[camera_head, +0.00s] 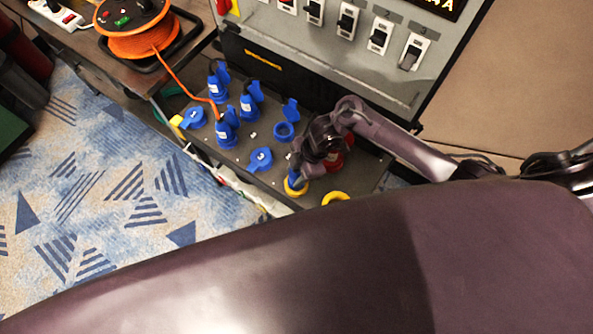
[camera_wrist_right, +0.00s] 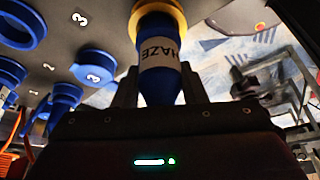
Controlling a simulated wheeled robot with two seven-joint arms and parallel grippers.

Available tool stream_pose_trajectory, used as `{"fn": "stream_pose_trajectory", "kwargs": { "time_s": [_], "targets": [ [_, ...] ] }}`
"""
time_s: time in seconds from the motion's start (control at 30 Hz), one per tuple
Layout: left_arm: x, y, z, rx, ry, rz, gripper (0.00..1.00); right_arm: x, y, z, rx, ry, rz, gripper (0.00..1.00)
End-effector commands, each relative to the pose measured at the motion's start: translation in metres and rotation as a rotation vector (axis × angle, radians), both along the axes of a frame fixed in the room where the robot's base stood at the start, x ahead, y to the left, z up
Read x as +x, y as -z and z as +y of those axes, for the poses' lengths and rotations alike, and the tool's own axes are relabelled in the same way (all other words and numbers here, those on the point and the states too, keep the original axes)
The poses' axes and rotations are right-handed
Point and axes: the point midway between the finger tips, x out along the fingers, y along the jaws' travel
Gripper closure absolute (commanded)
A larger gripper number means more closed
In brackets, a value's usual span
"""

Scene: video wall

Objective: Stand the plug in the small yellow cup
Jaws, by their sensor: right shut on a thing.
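The blue plug (camera_wrist_right: 158,62) has a white label reading HAZE. My right gripper (camera_wrist_right: 158,92) is shut on it; the fingers lie on either side of its body in the wrist view. A yellow cup rim (camera_wrist_right: 135,20) shows around the plug's far end there; I cannot tell how deep the plug sits. In the head view my right gripper (camera_head: 299,176) is over the front of the grey panel, with the yellow rim (camera_head: 294,191) just under the plug. A second yellow ring (camera_head: 335,198) lies to its right. My left gripper is not in view.
Several blue sockets and plugs stand on the panel, including an open blue socket (camera_head: 284,131) and a lidded one (camera_head: 260,159). An orange cable runs from a reel (camera_head: 135,40) to a plug (camera_head: 227,131). A switch console (camera_head: 330,60) rises behind.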

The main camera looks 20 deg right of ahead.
Motion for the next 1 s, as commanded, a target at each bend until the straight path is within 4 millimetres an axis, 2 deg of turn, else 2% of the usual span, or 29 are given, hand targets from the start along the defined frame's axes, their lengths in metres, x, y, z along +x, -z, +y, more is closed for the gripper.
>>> {"fn": "stream_pose_trajectory", "kwargs": {
  "time_s": [0.97,1.0],
  "targets": [
    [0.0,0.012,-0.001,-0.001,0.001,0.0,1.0,0.0,0.015,0.0,0.001,0.0,-0.001,0.89],
    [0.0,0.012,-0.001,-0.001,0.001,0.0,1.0,0.0,0.015,0.0,0.001,0.0,-0.001,0.61]
  ]
}}
